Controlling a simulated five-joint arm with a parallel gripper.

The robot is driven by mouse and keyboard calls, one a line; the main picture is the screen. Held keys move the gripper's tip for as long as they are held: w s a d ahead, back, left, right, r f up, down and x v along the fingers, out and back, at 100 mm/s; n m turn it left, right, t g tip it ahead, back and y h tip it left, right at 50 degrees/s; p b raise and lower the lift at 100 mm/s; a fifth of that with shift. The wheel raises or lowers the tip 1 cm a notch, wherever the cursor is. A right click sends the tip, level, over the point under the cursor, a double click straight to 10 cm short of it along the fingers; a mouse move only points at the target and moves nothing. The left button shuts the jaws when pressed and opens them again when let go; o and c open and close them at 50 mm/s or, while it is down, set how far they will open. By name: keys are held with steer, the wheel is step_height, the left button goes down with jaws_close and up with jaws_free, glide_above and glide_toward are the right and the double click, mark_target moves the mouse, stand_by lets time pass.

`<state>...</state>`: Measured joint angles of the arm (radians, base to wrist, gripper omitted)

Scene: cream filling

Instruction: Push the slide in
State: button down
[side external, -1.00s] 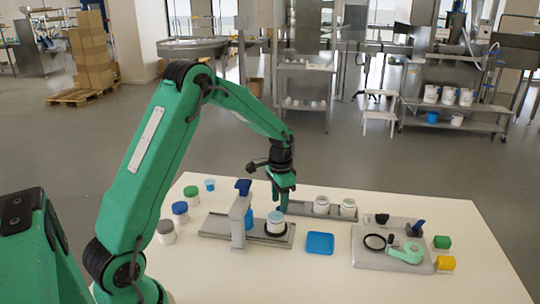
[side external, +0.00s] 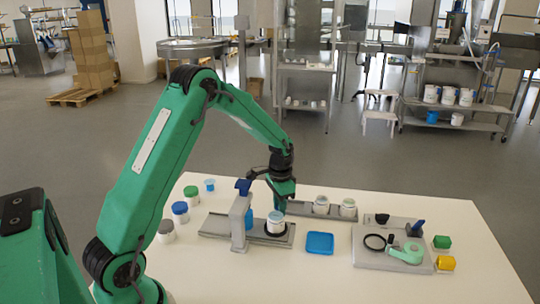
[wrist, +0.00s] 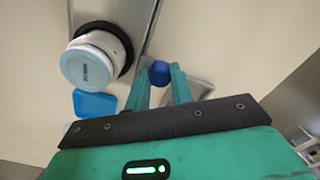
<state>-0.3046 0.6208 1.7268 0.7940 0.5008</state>
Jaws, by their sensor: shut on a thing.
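The slide (side external: 287,239) is a grey metal plate on a rail, with its right end out past the filling post (side external: 238,222). A white jar with a pale blue lid (side external: 275,219) stands upright in a black ring on it; the jar is large at the left of the wrist view (wrist: 85,66). A round blue knob (wrist: 159,72) shows beside the slide's edge in the wrist view. My gripper (wrist: 161,88) is shut on this knob, one green finger on each side. In the side view my gripper (side external: 281,208) is low behind the jar, and the knob is hidden.
A blue tray (side external: 320,243) lies right of the slide. Another rail with two jars (side external: 321,205) stands behind. A grey fixture with a green lever (side external: 408,252) is at the right. Several capped jars (side external: 180,211) stand at the left. The front right of the table is clear.

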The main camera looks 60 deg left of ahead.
steer(key=shift+s+a, duration=1.65)
steer(key=shift+a, duration=0.05)
steer(key=c, duration=1.2)
jaws_free()
step_height(320, 180, up, 8)
